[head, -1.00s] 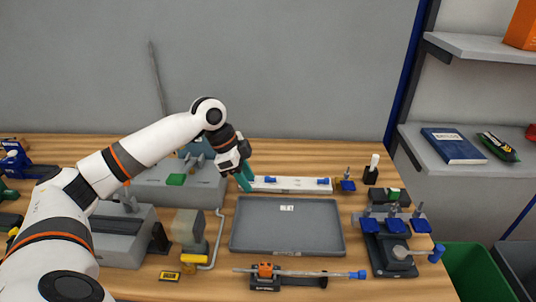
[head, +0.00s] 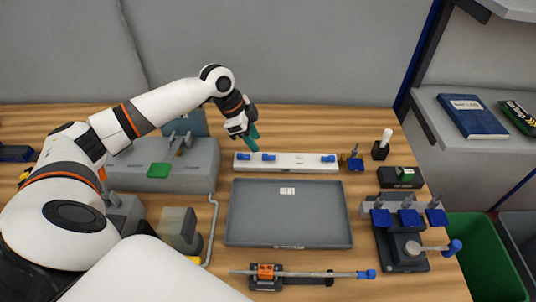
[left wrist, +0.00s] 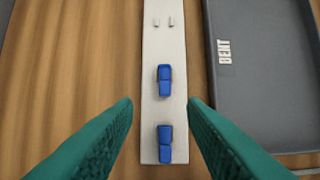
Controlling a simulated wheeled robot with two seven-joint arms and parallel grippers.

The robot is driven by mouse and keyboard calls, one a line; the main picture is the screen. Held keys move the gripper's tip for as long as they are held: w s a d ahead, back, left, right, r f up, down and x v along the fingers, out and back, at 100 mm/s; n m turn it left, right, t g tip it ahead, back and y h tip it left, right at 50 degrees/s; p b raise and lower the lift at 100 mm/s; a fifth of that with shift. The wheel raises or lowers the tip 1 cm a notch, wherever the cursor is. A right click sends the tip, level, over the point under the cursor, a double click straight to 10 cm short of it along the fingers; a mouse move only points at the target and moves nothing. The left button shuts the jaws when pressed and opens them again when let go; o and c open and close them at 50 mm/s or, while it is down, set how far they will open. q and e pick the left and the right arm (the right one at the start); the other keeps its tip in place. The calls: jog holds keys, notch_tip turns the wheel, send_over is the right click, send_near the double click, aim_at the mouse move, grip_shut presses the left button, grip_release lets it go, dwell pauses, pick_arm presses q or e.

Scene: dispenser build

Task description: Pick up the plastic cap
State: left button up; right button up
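A white strip (head: 300,168) lies behind the grey tray and carries small blue plastic pieces, apparently caps. Two sit near its left end, a left one (head: 242,156) and a right one (head: 268,157); another blue piece (head: 328,159) sits near its right end. My left gripper (head: 254,146) is over the strip's left end, its teal fingers pointing down. In the left wrist view the gripper (left wrist: 160,104) is open and empty, with fingers apart on either side of the strip. Two blue pieces show there, an upper one (left wrist: 164,80) and a lower one (left wrist: 165,144). My right gripper is out of view.
The empty grey tray (head: 290,215) lies in front of the strip. A grey machine with a green button (head: 159,170) stands left. A black fixture with blue pads (head: 405,268) is at right. A rod on a clamp (head: 310,273) lies in front. A green bin (head: 480,258) is beyond the bench.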

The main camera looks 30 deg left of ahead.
aim_at(267, 159)
pick_arm(q)
jog(key=shift+w+d+f, duration=0.1)
jog(key=shift+d+f, duration=0.05)
jog(key=shift+f, duration=0.15)
jog(key=p+x, duration=0.1)
jog(key=x, duration=0.2)
jog(key=shift+d+f+p, duration=0.1)
jog(key=shift+d+p, duration=0.25)
jog(key=shift+p, duration=0.05)
jog(key=shift+d+f, duration=0.2)
jog(key=shift+f, duration=0.35)
jog(key=shift+c, duration=1.2)
grip_shut()
